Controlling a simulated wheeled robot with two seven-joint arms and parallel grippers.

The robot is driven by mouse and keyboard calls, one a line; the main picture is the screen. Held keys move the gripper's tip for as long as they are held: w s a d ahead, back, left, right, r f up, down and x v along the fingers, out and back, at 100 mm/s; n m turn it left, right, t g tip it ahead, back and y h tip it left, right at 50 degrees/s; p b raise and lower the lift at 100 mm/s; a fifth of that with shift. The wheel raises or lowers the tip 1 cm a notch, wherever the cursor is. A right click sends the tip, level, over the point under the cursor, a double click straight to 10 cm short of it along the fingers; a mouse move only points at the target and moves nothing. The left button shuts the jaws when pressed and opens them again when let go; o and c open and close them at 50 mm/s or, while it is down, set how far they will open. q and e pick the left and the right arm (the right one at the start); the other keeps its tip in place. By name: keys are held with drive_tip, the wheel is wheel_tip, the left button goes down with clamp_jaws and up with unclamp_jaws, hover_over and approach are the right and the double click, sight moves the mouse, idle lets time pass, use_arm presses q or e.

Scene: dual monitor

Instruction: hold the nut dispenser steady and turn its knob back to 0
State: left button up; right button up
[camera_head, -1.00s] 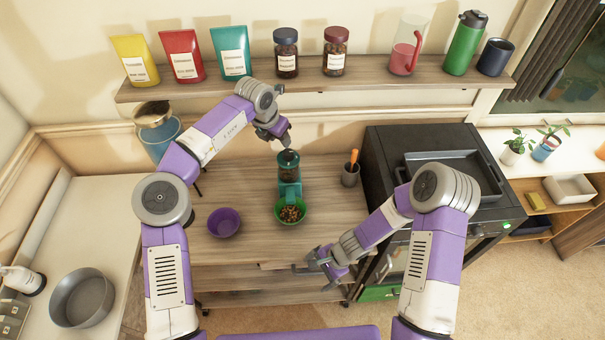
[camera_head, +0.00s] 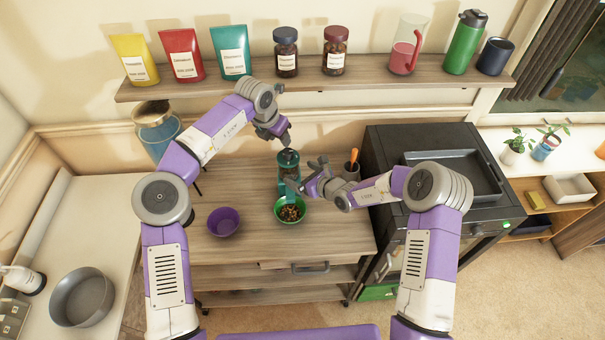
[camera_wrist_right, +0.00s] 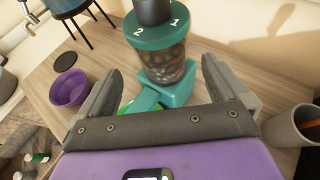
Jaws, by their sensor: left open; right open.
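The nut dispenser (camera_head: 289,170) stands upright on the wooden cart, with a green top, a clear nut-filled body and a teal base. In the right wrist view its green top (camera_wrist_right: 155,32) shows the marks 2 and 1 and a dark knob (camera_wrist_right: 153,11). A green bowl of nuts (camera_head: 291,209) sits under its spout. My left gripper (camera_head: 285,136) is above the dispenser near its knob, open; a gap between them is hard to judge. My right gripper (camera_head: 306,183) is open at the dispenser's right side. In the wrist view its fingers lie on either side of the lower dispenser.
A purple bowl (camera_head: 224,222) stands left of the dispenser. A grey cup with an orange-handled tool (camera_head: 352,171) is close behind my right gripper. A black oven (camera_head: 385,150) stands at the right. A shelf (camera_head: 370,82) with jars and bags runs above.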

drive_tip(key=shift+w+a, duration=0.15)
drive_tip(key=shift+w, duration=0.2)
drive_tip(key=shift+x, duration=3.45)
